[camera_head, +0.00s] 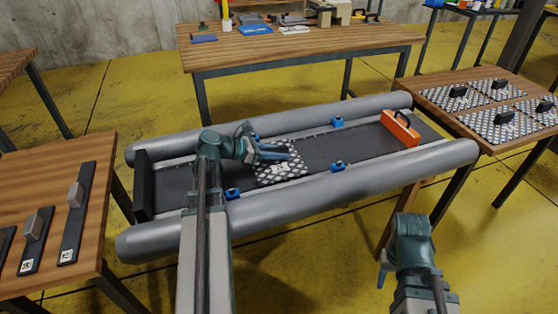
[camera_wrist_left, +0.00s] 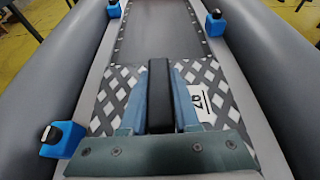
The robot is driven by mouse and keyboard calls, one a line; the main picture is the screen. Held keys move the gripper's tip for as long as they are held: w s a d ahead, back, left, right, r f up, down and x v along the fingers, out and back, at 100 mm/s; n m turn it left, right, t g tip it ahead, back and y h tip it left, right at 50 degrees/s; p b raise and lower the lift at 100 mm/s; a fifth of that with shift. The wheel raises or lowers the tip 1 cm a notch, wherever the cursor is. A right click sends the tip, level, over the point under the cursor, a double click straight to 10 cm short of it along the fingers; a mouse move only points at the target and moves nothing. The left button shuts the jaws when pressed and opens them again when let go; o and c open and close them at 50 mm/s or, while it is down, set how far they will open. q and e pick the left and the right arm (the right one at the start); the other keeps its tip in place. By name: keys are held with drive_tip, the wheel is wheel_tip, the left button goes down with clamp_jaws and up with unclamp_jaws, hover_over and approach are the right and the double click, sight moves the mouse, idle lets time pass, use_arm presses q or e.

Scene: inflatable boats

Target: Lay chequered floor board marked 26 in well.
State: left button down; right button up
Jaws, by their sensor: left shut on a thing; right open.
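My left gripper (camera_head: 278,153) is shut on the black handle (camera_wrist_left: 159,95) of a chequered floor board (camera_head: 283,174). The board is over the left-middle of the boat's well (camera_head: 335,148), between the grey tubes, and it also shows in the left wrist view (camera_wrist_left: 215,80). Its white label (camera_wrist_left: 201,103) is partly hidden by a finger and appears upside down, so I cannot read the number surely. I cannot tell whether the board rests on the floor or hangs slightly above it. My right gripper (camera_head: 383,272) is open and empty, outside the boat's near side.
Blue blocks (camera_head: 338,122) line the well's sides. An orange board (camera_head: 400,128) stands across its right end, a black one (camera_head: 144,185) at the left. Several chequered boards (camera_head: 487,125) lie on the right table. Dark handled boards (camera_head: 77,215) lie on the left table.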

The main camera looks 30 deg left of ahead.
use_arm(q)
drive_tip(key=shift+f, duration=0.35)
use_arm(e)
drive_tip(key=shift+f, duration=0.35)
use_arm(q)
drive_tip(key=shift+f, duration=0.15)
drive_tip(key=c, duration=0.6)
unclamp_jaws()
drive_tip(key=shift+c, duration=0.2)
use_arm(e)
drive_tip(key=shift+f, duration=0.15)
use_arm(q)
drive_tip(key=shift+r, duration=0.3)
drive_tip(key=p+v, duration=0.4)
drive_tip(key=v, duration=0.6)
drive_tip(key=shift+s+a+r, duration=0.1)
drive_tip(key=shift+a+r, duration=0.05)
drive_tip(key=shift+s+a+r+p, duration=0.2)
drive_tip(key=shift+s+a+p, duration=0.15)
drive_tip(key=shift+s+a, duration=0.15)
use_arm(e)
drive_tip(key=shift+r, duration=2.45)
